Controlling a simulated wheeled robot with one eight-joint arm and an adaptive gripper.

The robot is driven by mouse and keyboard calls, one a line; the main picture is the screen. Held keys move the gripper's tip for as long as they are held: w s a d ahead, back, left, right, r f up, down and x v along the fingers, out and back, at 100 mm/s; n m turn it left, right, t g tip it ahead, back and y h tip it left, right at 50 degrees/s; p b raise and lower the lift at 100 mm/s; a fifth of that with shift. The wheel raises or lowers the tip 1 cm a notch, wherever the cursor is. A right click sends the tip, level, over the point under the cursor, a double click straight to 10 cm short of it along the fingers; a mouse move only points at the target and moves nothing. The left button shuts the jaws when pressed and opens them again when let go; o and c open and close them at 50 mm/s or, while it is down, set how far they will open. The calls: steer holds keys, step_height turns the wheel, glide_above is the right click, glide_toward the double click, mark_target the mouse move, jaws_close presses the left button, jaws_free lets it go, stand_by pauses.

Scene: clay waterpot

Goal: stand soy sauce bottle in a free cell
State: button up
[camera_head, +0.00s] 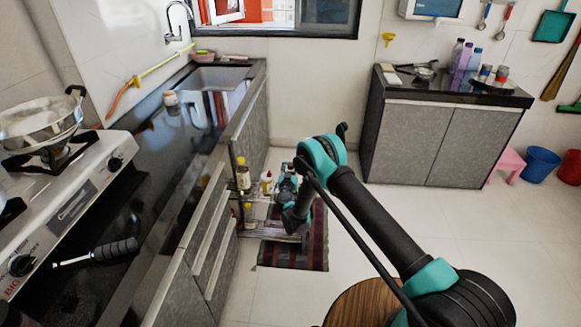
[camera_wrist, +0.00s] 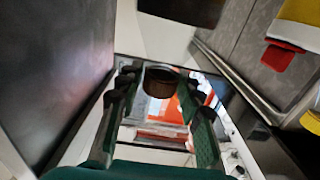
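My gripper (camera_wrist: 160,84) points down, with its two dark green fingers apart. A dark brown round thing (camera_wrist: 160,85), perhaps the top of the soy sauce bottle, lies between the fingertips. I cannot tell whether both fingers touch it. In the head view my gripper (camera_head: 290,205) is low beside the counter, at the right part of a shiny rack (camera_head: 262,229). The gripper and arm hide what is under them there. A dark bottle with a yellow cap (camera_head: 243,174) and a small yellow-and-red bottle (camera_head: 266,182) stand left of the gripper. The cell walls are unclear.
Counter drawers (camera_head: 210,235) stand close on the left of the rack. A dark striped mat (camera_head: 309,250) lies on the floor beneath. A round wooden stool (camera_head: 355,305) is near the front. A grey cabinet (camera_head: 440,140) stands behind.

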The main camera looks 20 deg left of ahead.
steer(key=shift+o, duration=1.2)
step_height(320, 180, up, 10)
steer(key=shift+s, duration=0.1)
